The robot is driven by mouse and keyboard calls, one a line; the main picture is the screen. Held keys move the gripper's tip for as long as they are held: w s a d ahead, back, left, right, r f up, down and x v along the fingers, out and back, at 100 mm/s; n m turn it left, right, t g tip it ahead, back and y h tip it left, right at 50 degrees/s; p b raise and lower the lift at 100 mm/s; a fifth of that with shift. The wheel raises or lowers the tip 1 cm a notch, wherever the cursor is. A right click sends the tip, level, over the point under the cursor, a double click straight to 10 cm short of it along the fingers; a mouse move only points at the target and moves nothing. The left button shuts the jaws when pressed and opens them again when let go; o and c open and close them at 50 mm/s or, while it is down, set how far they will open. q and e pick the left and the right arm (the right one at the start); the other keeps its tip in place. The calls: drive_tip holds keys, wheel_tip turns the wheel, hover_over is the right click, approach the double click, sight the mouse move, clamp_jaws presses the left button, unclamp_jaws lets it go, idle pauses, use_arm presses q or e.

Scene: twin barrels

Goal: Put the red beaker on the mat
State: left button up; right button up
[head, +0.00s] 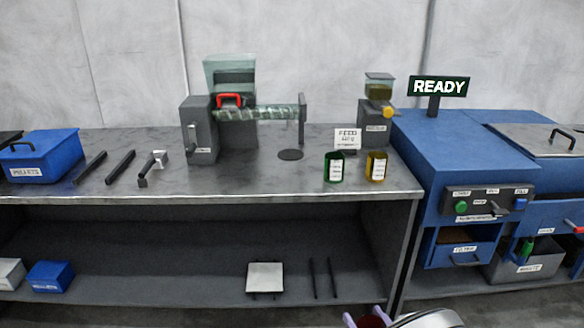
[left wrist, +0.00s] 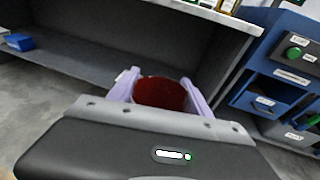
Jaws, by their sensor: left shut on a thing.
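My left gripper (head: 365,317) shows at the bottom edge of the head view, below and in front of the bench. In the left wrist view, its pale purple fingers (left wrist: 160,84) are shut on the red beaker (left wrist: 160,95), one on each side. Only a small dark red part of the beaker (head: 371,321) shows in the head view. A dark round disc that looks like the mat (head: 290,155) lies bare on the grey bench top, right of the grey machine. My right gripper is not in view.
A green beaker (head: 334,167) and a yellow beaker (head: 376,167) stand near the bench's front edge (head: 230,196). A grey machine (head: 197,130) stands left of the mat. A blue cabinet (head: 450,150) adjoins on the right. The lower shelf holds a white square stand (head: 264,276).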

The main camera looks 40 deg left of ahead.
use_arm(q)
drive_tip(key=w+a+r+b, duration=0.3)
drive_tip(key=w+a, duration=0.3)
drive_tip(key=w, duration=0.4)
drive_tip(key=w+a+r+b, duration=0.1)
drive_tip(key=w+a+r, duration=0.3)
drive_tip(key=a+r, duration=1)
drive_tip(key=shift+r, duration=0.3)
drive_tip(key=shift+a, duration=0.1)
